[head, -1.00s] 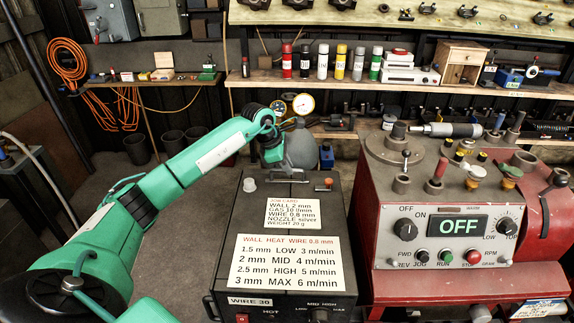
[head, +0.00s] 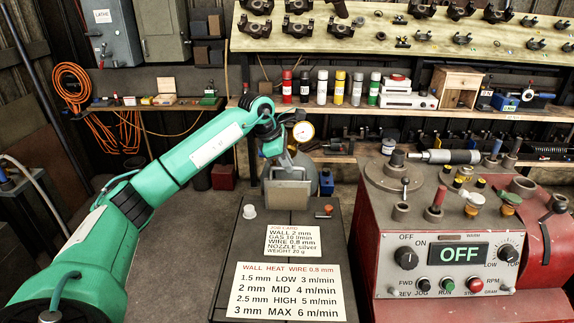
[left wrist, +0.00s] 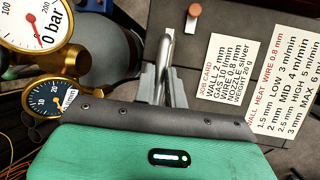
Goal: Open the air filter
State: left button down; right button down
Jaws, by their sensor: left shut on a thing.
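My left gripper (head: 288,170) is at the rear of the dark machine box (head: 232,245). It is shut on the upper edge of a small grey panel (head: 288,197), which stands raised above the box top. In the left wrist view, the gripper fingers (left wrist: 164,84) close around a thin silver piece (left wrist: 163,58). The gripper hides part of that piece. No label names the air filter, so I cannot tell for sure that this panel is its cover. My right gripper is not in view.
A grey cylinder with a gauge (head: 303,131) is behind. The red lathe (head: 367,250) stands close on the right. Open floor lies left.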

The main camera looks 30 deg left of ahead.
pick_arm(q)
jog(key=c, duration=1.5)
grip_release()
jog(key=shift+o, duration=0.2)
jog(key=shift+r, duration=0.2)
jog(key=b+v, duration=0.4)
jog(key=v, duration=0.9)
jog(key=shift+r, duration=0.2)
jog(key=shift+s+a, duration=0.1)
jog(key=shift+s, duration=0.05)
